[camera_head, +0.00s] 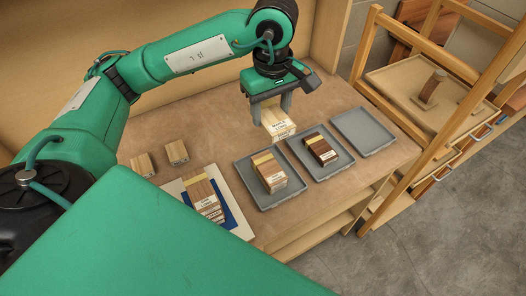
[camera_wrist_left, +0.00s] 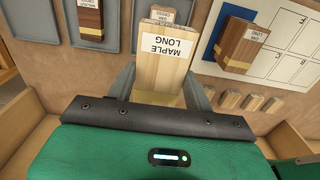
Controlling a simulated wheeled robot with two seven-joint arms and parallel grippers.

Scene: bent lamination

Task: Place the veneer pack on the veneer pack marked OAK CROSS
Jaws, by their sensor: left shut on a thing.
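My left gripper (camera_head: 272,112) is shut on a pale veneer pack (camera_head: 279,127) with a white label. It holds the pack above the bench, behind the grey trays. In the left wrist view the held pack (camera_wrist_left: 160,58) reads MAPLE LONG, upside down. A light brown pack (camera_head: 269,170) with a pale band and white label lies in the left grey tray (camera_head: 246,183). My right gripper is not in view.
A dark brown pack (camera_head: 320,147) lies in the middle tray (camera_head: 310,170). The right tray (camera_head: 364,132) is empty. A labelled pack (camera_head: 203,196) lies on a blue and white sheet (camera_head: 231,211) at left. Small wood blocks (camera_head: 177,152) stand behind it. A wooden rack (camera_head: 424,97) stands at right.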

